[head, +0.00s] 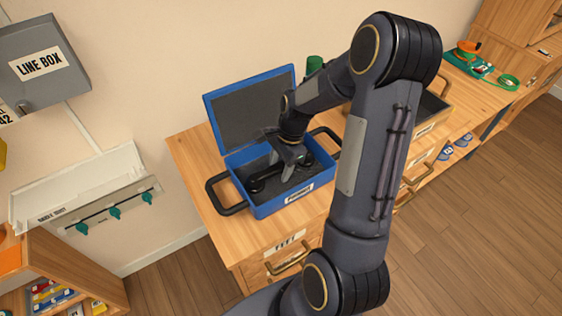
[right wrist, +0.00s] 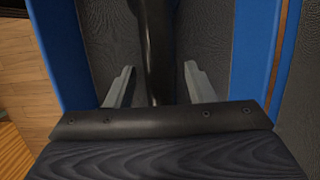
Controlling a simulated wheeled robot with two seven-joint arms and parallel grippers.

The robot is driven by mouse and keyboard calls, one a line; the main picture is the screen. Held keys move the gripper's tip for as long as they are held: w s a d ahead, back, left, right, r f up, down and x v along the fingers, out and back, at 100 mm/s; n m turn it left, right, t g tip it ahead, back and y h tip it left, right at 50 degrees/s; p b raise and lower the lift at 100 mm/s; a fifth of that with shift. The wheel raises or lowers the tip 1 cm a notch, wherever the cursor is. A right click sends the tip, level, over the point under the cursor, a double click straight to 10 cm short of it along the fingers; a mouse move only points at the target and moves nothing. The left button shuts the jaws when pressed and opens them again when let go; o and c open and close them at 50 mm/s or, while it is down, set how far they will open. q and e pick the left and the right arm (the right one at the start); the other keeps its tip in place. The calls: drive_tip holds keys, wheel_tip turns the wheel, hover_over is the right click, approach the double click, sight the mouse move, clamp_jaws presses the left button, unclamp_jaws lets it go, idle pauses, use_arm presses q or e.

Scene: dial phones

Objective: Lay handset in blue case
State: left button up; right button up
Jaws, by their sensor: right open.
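The blue case (head: 262,205) stands open on the wooden cabinet top, its lid (head: 250,108) raised at the back. A black handset (head: 262,183) lies inside the case on the dark lining. My right gripper (head: 288,172) reaches down into the case over the handset. In the right wrist view, the handset (right wrist: 158,50) runs between the two fingers of my open right gripper (right wrist: 158,88), with gaps on both sides. The blue case wall (right wrist: 255,50) shows beside them. My right arm hides part of the cabinet top. My left gripper is not in view.
The case has black handles (head: 222,196) at its sides. A dark open tray (head: 430,108) stands to the right behind my arm. A green object (head: 314,65) stands behind the case. A wall rack with teal hooks (head: 115,212) is at left. Bare cabinet top (head: 190,160) shows left of the case.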

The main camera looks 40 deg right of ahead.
drive_tip(key=v, duration=1.2)
drive_tip(key=s+a+r+n+t, duration=0.2)
drive_tip(key=s+a+n, duration=0.6)
drive_tip(key=s+a+r+n+t+y, duration=0.1)
drive_tip(key=s+a+r+n+t, duration=0.2)
drive_tip(key=s+a+n, duration=0.4)
drive_tip(key=s+n, duration=0.1)
drive_tip(key=n, duration=0.1)
drive_tip(key=shift+a+r+n, duration=0.3)
drive_tip(key=shift+a+r, duration=0.05)
drive_tip(key=shift+a, duration=0.05)
